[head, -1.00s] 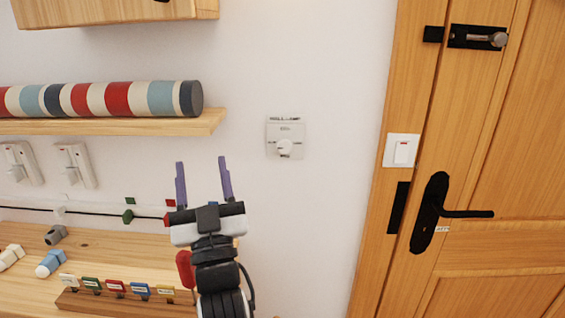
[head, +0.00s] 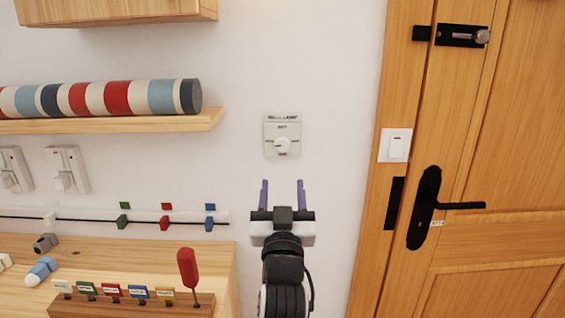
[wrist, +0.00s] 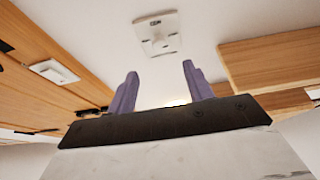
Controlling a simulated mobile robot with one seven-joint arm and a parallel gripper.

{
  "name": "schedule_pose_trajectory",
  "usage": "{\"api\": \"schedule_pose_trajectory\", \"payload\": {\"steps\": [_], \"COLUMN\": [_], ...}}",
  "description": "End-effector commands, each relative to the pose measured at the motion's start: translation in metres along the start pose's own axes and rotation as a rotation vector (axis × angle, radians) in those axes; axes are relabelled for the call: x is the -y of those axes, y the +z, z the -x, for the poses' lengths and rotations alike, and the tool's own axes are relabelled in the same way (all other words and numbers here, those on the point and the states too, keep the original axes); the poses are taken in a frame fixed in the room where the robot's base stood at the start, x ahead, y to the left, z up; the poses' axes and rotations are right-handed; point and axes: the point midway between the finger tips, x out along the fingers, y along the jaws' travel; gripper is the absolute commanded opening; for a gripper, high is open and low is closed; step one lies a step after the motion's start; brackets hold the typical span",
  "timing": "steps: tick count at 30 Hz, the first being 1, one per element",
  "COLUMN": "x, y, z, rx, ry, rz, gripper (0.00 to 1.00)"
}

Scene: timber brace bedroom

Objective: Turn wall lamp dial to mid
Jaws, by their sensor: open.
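The wall lamp dial (head: 282,144) is a small white round knob on a square white plate (head: 271,128) on the wall, with a dark label strip above it and small markings around the knob. The plate also shows in the wrist view (wrist: 150,24), ahead of the fingers and near the top. My gripper (head: 283,183) is open and empty, its two purple fingers upright just below the plate in the head view, apart from the dial. In the wrist view the fingers (wrist: 160,85) stand to either side below the plate. The knob's exact pointer setting is too small to tell.
A wooden door with a black handle (head: 428,205) and a white light switch (head: 395,145) stand to the right. A shelf (head: 150,125) with a striped roll is at left. A wooden bench (head: 110,250) with a red-handled tool (head: 188,268) lies lower left. The wall around the dial is clear.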

Motion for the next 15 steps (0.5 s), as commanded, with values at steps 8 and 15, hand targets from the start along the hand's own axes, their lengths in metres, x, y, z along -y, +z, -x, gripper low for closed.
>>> {"api": "schedule_pose_trajectory", "payload": {"steps": [8,15], "x": [0.000,0.000], "y": [-0.004,-0.002], "z": [-0.066,-0.100], "rx": [0.003,0.003], "ry": [0.000,-0.001], "rz": [-0.002,-0.001], "gripper": [0.51,0.51]}}
